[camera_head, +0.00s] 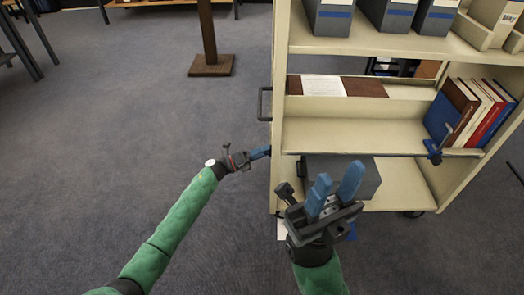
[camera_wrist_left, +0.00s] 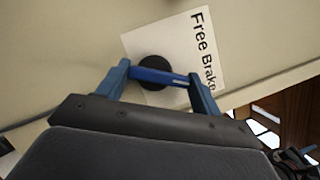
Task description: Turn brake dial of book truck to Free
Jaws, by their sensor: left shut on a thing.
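The brake dial shows in the left wrist view as a round black disc (camera_wrist_left: 153,64) with a dark blue bar (camera_wrist_left: 158,77) across it. It sits on the cream side of the book truck beside a white label (camera_wrist_left: 190,50) reading "Free" and "Brake". The bar's right end lies near the word "Brake". My left gripper (camera_wrist_left: 160,80) is shut on the bar, one blue finger at each end. In the head view, my left gripper (camera_head: 262,152) reaches the left side of the book truck (camera_head: 330,138); the dial is hidden there. My right gripper (camera_head: 335,190) is open and empty before the truck.
The truck's shelves hold grey boxes (camera_head: 385,14), several books (camera_head: 480,110) and a dark grey box (camera_head: 365,180). A black handle (camera_head: 264,103) sticks out of its left side. A wooden post base (camera_head: 211,65) stands behind. The carpet (camera_head: 120,130) on the left is clear.

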